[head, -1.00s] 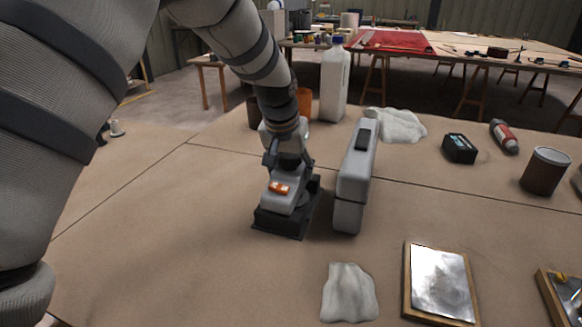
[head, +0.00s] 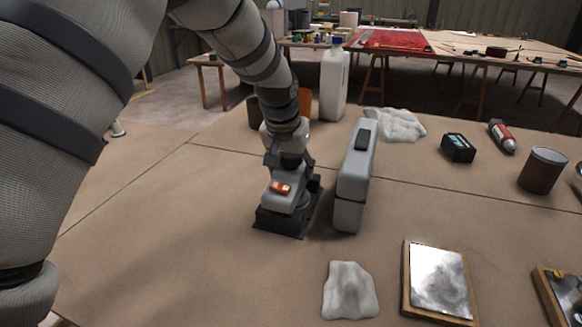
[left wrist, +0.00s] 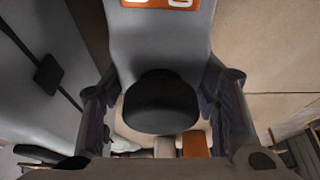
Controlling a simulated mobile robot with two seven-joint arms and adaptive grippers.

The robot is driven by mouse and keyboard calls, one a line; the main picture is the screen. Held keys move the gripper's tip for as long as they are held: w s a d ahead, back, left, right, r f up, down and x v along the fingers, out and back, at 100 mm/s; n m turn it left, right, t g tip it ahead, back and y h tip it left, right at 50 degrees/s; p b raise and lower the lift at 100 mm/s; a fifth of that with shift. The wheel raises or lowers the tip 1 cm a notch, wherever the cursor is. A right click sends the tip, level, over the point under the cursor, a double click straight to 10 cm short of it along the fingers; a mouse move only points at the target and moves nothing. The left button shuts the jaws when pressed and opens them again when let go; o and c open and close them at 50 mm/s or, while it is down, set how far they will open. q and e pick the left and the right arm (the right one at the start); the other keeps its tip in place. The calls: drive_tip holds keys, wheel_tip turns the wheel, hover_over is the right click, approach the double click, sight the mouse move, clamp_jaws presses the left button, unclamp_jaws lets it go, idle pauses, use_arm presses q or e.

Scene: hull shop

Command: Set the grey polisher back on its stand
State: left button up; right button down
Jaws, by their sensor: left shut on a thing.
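The grey polisher (head: 274,201), with an orange switch patch, is at the dark stand (head: 275,222) on the bench. Its lower end is over or in the stand; I cannot tell whether it bears fully on it. My left gripper (head: 287,162) comes down from above and is shut on the polisher's upper part. In the left wrist view the polisher's grey body (left wrist: 160,45) and a black rounded part (left wrist: 160,103) lie between the two fingers. My right gripper is not in view.
A white bottle (head: 333,85) and an orange cup (head: 304,104) stand behind. A cloth (head: 349,291) and a framed plate (head: 438,280) lie in front. The bench to the left is clear.

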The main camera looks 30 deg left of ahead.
sight(289, 157)
use_arm(q)
drive_tip(key=shift+f, duration=0.55)
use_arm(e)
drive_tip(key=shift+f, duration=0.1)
use_arm(q)
drive_tip(key=o, duration=0.8)
drive_tip(key=shift+s+f, duration=0.1)
drive_tip(key=p+v, duration=0.1)
drive_tip(key=v, duration=0.2)
drive_tip(key=shift+r, duration=0.35)
drive_tip(key=shift+v, duration=3.65)
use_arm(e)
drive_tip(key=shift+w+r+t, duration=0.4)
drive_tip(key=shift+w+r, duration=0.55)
use_arm(q)
drive_tip(key=shift+s, duration=0.1)
